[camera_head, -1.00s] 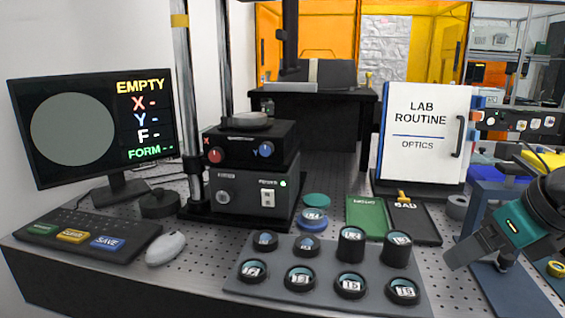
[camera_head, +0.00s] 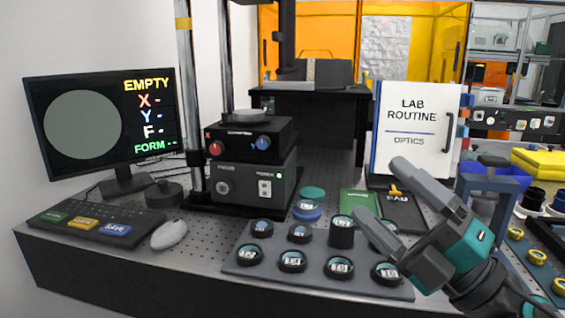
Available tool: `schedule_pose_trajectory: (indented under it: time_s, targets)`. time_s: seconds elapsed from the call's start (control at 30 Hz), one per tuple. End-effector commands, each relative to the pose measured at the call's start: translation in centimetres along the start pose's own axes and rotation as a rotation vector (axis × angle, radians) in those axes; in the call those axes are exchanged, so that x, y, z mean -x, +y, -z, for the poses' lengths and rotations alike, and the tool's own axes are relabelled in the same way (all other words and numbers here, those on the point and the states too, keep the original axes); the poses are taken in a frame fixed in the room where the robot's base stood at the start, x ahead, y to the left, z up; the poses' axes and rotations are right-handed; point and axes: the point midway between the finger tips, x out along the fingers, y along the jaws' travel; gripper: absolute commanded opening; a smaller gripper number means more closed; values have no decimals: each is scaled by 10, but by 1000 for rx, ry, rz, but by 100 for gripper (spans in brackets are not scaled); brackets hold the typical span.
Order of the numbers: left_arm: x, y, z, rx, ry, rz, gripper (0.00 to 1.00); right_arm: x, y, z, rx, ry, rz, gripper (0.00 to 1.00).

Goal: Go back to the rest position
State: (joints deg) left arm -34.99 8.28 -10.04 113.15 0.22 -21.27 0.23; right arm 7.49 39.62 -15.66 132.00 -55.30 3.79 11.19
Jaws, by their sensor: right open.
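My right gripper (camera_head: 382,198) reaches in from the lower right. Its two grey fingers are spread apart with nothing between them. It is above the right end of the grey holder plate (camera_head: 240,270) and hides part of it. Several round black-rimmed optics with labels stand in the plate, such as the one at its front left (camera_head: 250,255). My left gripper is not in view.
The interferometer (camera_head: 250,170) stands on the perforated table, with a monitor (camera_head: 85,130) reading EMPTY, a keyboard (camera_head: 98,228) and a mouse (camera_head: 169,235) to its left. Behind my gripper are a green tray (camera_head: 358,201), a black tray (camera_head: 405,222) and a LAB ROUTINE binder (camera_head: 415,130).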

Motion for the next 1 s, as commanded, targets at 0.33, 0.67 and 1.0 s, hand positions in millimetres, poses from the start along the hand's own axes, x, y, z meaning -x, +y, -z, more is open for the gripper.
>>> schedule_pose_trajectory:
  time_s: [0.33, 0.67, 1.0]
  targets:
    - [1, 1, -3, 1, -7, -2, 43, 117, -99, -77, -662, -933, 73, 88]
    - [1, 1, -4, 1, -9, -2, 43, 256, -201, -5, -1092, -1566, 474, 88]
    - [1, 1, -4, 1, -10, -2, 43, 324, -224, 86, -1320, -1843, 828, 88]
